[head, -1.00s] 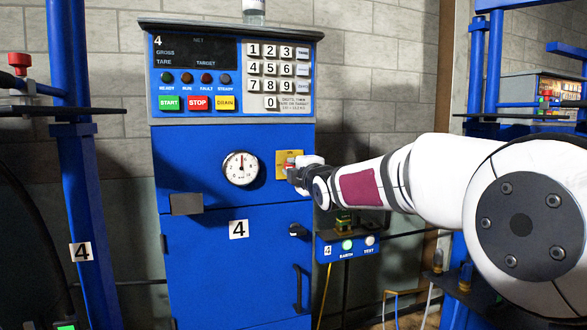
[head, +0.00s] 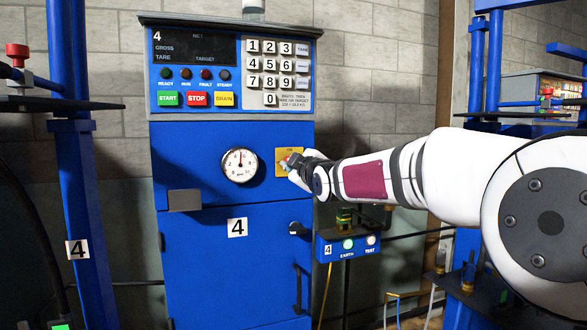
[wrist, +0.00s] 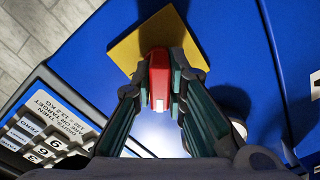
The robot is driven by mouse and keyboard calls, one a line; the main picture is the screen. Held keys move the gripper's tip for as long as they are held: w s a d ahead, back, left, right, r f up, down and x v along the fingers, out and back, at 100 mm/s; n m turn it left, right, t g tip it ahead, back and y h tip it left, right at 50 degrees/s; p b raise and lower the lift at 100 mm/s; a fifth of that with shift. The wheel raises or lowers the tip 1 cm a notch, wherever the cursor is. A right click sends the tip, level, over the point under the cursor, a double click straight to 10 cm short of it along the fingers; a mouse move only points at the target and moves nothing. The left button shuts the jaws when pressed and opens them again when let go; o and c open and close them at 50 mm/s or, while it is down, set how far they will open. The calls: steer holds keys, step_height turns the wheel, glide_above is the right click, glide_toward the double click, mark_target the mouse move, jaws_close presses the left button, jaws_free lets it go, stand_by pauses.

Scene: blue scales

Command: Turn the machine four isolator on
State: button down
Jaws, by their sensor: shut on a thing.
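The isolator is a red handle (wrist: 158,72) with a white end, on a yellow plate (head: 283,157) on the blue cabinet marked 4 (head: 237,185). My gripper (wrist: 160,85) has its fingers closed on both sides of the red handle. In the wrist view the yellow plate (wrist: 135,45) and cabinet look tilted against the fingers. In the head view my gripper (head: 290,163) covers most of the handle, and only a bit of red shows. The word ON is at the plate's top; the handle's exact angle is hard to tell.
A round dial (head: 239,165) is left of the isolator. Above are START, STOP and DRAIN buttons (head: 197,99) and a keypad (head: 270,70), whose display is dark. A small box with EARTH and TEST lamps (head: 348,244) hangs below right. A door handle (head: 299,290) sticks out lower down.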

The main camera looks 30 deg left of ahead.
steer(key=m+b, duration=0.1)
steer(key=m, duration=0.4)
steer(key=shift+w+f+m, duration=0.1)
steer(key=shift+m, duration=0.2)
steer(key=m+b, duration=0.1)
steer(key=m, duration=0.4)
steer(key=shift+d, duration=0.1)
stand_by(0.3)
steer(key=c, duration=1.6)
jaws_free()
